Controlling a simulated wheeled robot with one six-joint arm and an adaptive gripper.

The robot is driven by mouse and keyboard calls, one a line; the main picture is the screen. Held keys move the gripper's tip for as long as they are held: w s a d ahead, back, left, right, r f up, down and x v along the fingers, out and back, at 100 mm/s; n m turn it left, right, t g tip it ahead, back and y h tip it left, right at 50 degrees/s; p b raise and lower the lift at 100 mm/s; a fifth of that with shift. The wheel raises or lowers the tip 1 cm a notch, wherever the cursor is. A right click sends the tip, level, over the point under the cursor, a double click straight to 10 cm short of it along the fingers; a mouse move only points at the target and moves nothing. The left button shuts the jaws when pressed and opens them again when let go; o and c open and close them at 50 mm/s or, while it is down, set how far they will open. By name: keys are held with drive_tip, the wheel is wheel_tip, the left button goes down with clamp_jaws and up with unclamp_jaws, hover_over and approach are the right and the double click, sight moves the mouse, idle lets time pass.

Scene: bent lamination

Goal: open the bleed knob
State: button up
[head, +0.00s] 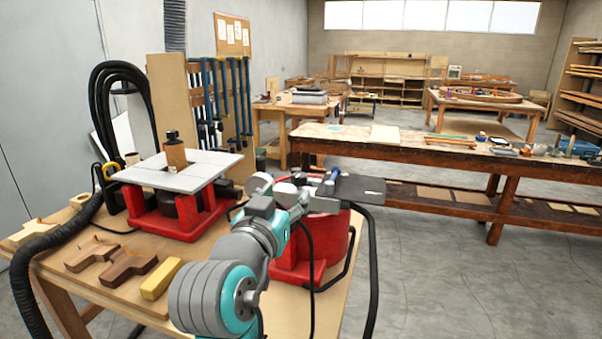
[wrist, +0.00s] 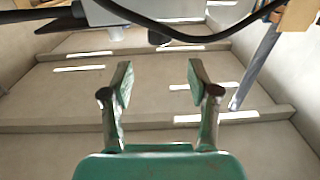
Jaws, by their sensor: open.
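My gripper (wrist: 159,80) is open and empty in the wrist view, its two green-padded fingers apart with nothing between them. In the head view my arm reaches over the bench to a red machine (head: 338,235), and its links hide much of that machine. I cannot clearly pick out my gripper's fingers there. A dark grey plate (head: 358,188) juts out at the machine's top right. I cannot make out the bleed knob in either view. A grey housing (wrist: 125,12) and a black cable cross the top of the wrist view, beyond the fingers.
The wooden bench (head: 105,285) holds a second red machine with a pale top (head: 180,165), brown wooden pieces (head: 128,265) and a yellow block (head: 160,278). Black hoses hang nearby. Blue bar clamps (head: 230,95) stand behind.

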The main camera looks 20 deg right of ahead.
sight(298, 179)
drive_tip(key=x, duration=0.9)
drive_tip(key=shift+w+d, duration=0.2)
drive_tip(key=shift+w, duration=0.1)
drive_tip(key=shift+c, duration=0.2)
clamp_jaws()
